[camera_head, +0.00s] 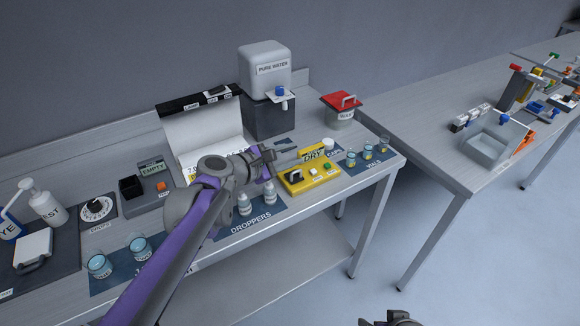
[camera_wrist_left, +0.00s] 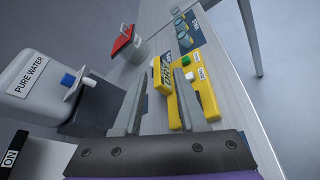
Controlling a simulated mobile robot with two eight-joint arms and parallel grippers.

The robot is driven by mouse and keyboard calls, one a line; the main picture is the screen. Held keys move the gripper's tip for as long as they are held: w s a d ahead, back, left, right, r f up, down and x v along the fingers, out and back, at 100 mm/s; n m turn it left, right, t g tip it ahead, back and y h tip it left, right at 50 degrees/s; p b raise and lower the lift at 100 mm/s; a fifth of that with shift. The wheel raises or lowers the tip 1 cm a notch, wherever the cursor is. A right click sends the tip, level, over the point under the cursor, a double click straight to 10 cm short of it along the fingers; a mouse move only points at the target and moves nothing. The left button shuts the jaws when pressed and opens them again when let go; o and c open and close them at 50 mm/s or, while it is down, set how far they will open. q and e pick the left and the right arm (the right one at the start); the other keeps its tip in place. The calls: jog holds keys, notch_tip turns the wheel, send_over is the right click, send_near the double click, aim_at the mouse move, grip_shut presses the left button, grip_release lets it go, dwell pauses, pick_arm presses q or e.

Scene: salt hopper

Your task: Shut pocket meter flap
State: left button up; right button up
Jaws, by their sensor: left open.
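The yellow pocket meter (camera_head: 309,184) lies on the bench near its front edge, with a dark round part and a green button on top. Its flap, a yellow plate marked DRY (camera_head: 313,154), stands raised along the back side. My left gripper (camera_head: 288,162) is open just left of the flap. In the left wrist view, the fingers of the left gripper (camera_wrist_left: 160,82) are spread, and the flap (camera_wrist_left: 161,73) shows between their tips; contact cannot be told. The meter body (camera_wrist_left: 207,92) is partly behind one finger. A dark part at the bottom edge looks like my right gripper (camera_head: 390,319).
A pure water dispenser (camera_head: 264,75) and a red-lidded pot (camera_head: 342,108) stand behind. Small vials (camera_head: 367,152) are right of the meter; dropper bottles (camera_head: 270,193) are left of it. A second bench (camera_head: 420,140) stands at right.

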pick_arm(q)
jog(key=shift+r, duration=1.65)
jog(key=shift+s, duration=0.1)
jog(key=s+a+f+m+g+y+p, duration=0.1)
jog(key=s+a+f+m+y+p, duration=0.1)
jog(key=s+m, duration=0.4)
jog(key=s+a+f+m+g+y+p, duration=0.1)
jog(key=s+a+f+m+y, duration=0.3)
jog(key=s, duration=1)
jog(key=s+a+f+m+g+y+p, duration=0.2)
jog(key=s+a+f+m+g+y, duration=0.1)
jog(key=s+a+f+m, duration=0.3)
jog(key=s+f+m, duration=0.2)
jog(key=s+m, duration=0.2)
jog(key=s, duration=0.1)
jog(key=shift+a+p, duration=0.35)
jog(key=shift+s, duration=0.1)
